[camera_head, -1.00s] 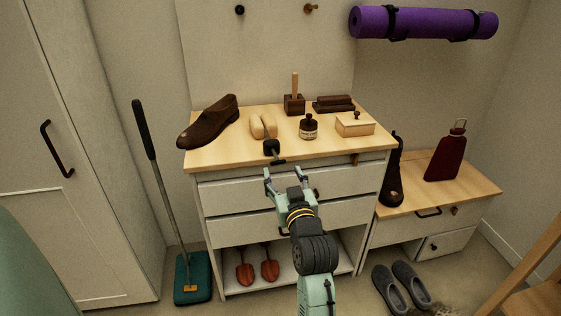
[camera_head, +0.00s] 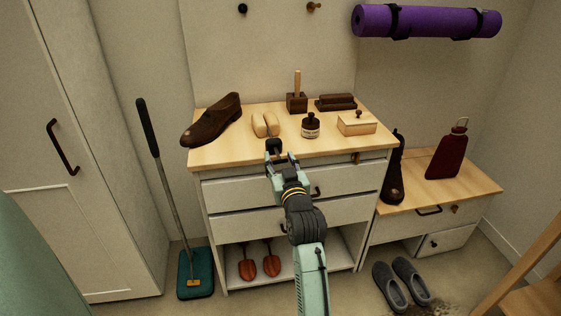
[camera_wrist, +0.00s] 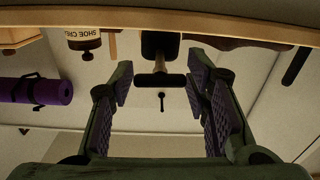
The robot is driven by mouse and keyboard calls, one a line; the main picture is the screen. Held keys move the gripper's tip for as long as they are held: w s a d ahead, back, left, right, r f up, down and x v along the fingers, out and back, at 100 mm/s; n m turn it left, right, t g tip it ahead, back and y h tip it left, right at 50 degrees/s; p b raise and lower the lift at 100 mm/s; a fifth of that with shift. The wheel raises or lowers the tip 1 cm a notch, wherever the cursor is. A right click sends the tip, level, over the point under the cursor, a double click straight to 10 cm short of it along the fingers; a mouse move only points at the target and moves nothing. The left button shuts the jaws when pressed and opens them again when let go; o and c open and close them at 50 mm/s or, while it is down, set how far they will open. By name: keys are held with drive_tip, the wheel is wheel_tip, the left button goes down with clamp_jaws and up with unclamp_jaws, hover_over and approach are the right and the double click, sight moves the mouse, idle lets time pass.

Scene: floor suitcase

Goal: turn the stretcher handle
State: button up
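The shoe stretcher (camera_head: 265,124) is a pale wooden split form lying on the dresser top, its dark handle (camera_head: 273,146) pointing toward the front edge. In the wrist view the handle (camera_wrist: 160,80) is a black crossbar on a short stem below a black block (camera_wrist: 160,45). My gripper (camera_head: 281,160) is at the dresser's front edge, right at the handle. In the wrist view my gripper (camera_wrist: 160,88) is open, with one finger on each side of the crossbar and gaps showing. In the head view my gripper partly covers the handle.
A brown shoe (camera_head: 212,121) lies left on the dresser top (camera_head: 225,152). A shoe cream jar (camera_head: 311,126), a wooden box (camera_head: 357,123) and brushes (camera_head: 336,102) stand to the right. The drawer fronts (camera_head: 240,192) are below my gripper.

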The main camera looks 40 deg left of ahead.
drive_tip(key=c, duration=0.8)
drive_tip(key=shift+f+n+b, duration=0.1)
drive_tip(key=shift+n+b, duration=0.2)
drive_tip(key=shift+b, duration=0.05)
drive_tip(key=n+b, duration=0.2)
drive_tip(key=shift+f+n+b, duration=0.1)
drive_tip(key=shift+n+b, duration=0.2)
drive_tip(key=shift+b, duration=0.05)
drive_tip(key=n+b, duration=0.4)
drive_tip(key=n, duration=0.1)
drive_tip(key=shift+b, duration=0.3)
drive_tip(key=n+b, duration=0.3)
drive_tip(key=n, duration=0.2)
drive_tip(key=shift+n+b, duration=0.3)
drive_tip(key=shift+b, duration=0.1)
drive_tip(key=shift+s+n+b, duration=0.1)
drive_tip(key=shift+n+b, duration=0.75)
drive_tip(key=shift+n, duration=0.65)
